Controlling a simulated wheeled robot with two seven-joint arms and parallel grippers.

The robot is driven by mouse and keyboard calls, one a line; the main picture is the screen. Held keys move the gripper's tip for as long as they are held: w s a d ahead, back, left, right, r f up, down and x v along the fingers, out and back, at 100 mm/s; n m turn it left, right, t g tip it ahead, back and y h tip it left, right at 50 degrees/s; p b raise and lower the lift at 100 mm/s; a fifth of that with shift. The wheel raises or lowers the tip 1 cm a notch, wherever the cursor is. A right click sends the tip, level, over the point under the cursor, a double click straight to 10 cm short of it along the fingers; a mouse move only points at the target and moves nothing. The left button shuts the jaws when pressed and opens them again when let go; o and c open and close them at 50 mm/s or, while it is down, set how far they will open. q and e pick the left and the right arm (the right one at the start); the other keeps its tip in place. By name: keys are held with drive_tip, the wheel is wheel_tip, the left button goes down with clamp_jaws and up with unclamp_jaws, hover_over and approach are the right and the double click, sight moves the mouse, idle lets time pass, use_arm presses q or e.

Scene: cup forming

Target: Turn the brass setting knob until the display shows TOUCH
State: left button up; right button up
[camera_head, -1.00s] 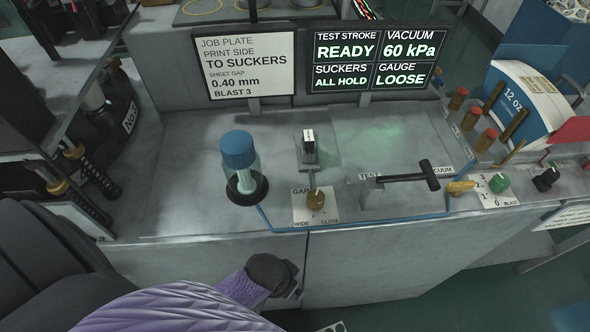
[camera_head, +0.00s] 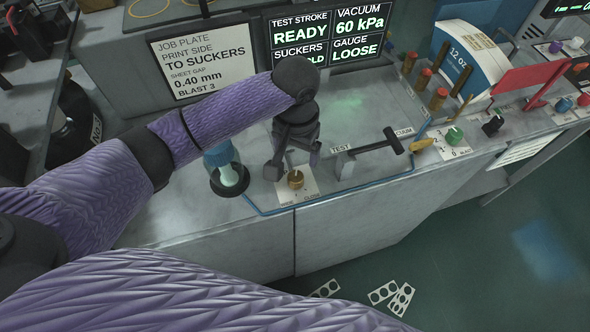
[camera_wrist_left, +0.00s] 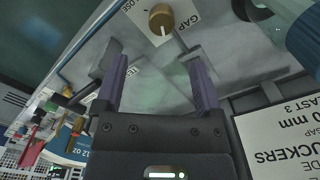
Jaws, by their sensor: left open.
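The brass setting knob (camera_head: 295,180) stands on the white GAP plate (camera_head: 310,188), marked WIDE and CLOSE, near the bench's front edge. The display (camera_head: 365,48) reads GAUGE LOOSE, TEST STROKE READY and VACUUM 60 kPa; its SUCKERS word is partly hidden by my arm. My left gripper (camera_head: 293,165) is open, above and just behind the knob, pointing down. In the left wrist view the knob (camera_wrist_left: 161,18) is at the top, with a pale mark on it, beyond the spread fingers (camera_wrist_left: 155,60). The fingers look apart from it. My right gripper is not in view.
A blue-capped jar (camera_head: 225,170) stands left of the knob. A black T-handle (camera_head: 390,142) by the TEST label is to the right. A blue tube (camera_head: 350,192) runs along the front edge. The job plate sign (camera_head: 205,60) stands behind. Bare metal lies behind the T-handle.

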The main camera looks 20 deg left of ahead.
sight(295, 177)
use_arm(q)
wheel_tip(295, 177, down, 9)
drive_tip(key=b, duration=0.2)
drive_tip(key=shift+a+f+b, duration=0.1)
drive_tip(key=shift+a+b, duration=0.05)
drive_tip(key=shift+b, duration=0.15)
drive_tip(key=shift+f, duration=0.2)
drive_tip(key=c, duration=1)
clamp_jaws()
